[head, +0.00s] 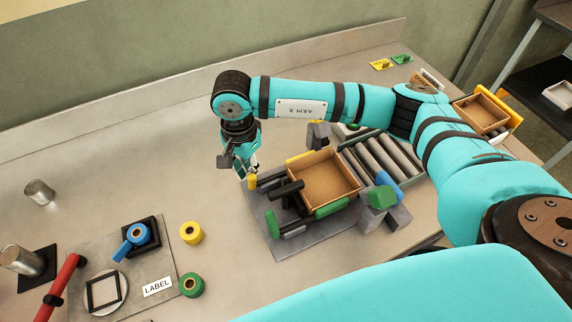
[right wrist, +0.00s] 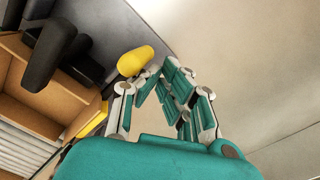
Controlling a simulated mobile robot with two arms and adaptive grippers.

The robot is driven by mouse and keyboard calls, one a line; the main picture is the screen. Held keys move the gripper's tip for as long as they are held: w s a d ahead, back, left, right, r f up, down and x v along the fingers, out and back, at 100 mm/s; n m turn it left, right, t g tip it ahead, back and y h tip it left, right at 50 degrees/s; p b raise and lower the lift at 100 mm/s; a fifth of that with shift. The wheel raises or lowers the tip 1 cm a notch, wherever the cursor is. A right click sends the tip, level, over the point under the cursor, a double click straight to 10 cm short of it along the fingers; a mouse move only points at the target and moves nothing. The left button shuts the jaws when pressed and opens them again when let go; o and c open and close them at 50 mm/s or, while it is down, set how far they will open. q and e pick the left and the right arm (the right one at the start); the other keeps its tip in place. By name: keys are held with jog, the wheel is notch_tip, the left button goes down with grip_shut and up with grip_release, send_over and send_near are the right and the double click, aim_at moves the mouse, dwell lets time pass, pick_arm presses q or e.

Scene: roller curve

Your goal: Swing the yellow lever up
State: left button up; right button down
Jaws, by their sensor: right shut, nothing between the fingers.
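The yellow lever (head: 252,182) stands at the upper left of the grey roller-curve plate, and only its yellow end shows clearly. In the right wrist view its rounded yellow end (right wrist: 135,60) is just left of my fingertips. My right gripper (head: 243,174) is shut and empty, with its fingertips right beside the yellow end. I cannot tell whether they touch it. The lever's pivot is partly hidden. My left gripper is not in view.
An open brown box (head: 318,182) sits beside black rollers (head: 288,189) on the plate (head: 273,243). Grey rollers (head: 372,160) lead away to the right, under my right arm. Yellow tape (head: 191,232) and green tape (head: 191,285) stand at left.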

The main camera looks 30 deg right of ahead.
jog(key=shift+s+r, duration=0.2)
jog(key=shift+s, duration=0.25)
dwell(0.3)
dwell(0.3)
notch_tip(320, 180, up, 9)
jog(key=w+p, duration=0.1)
jog(key=p, duration=0.1)
dwell(0.8)
jog(key=shift+f, duration=0.1)
dwell(0.7)
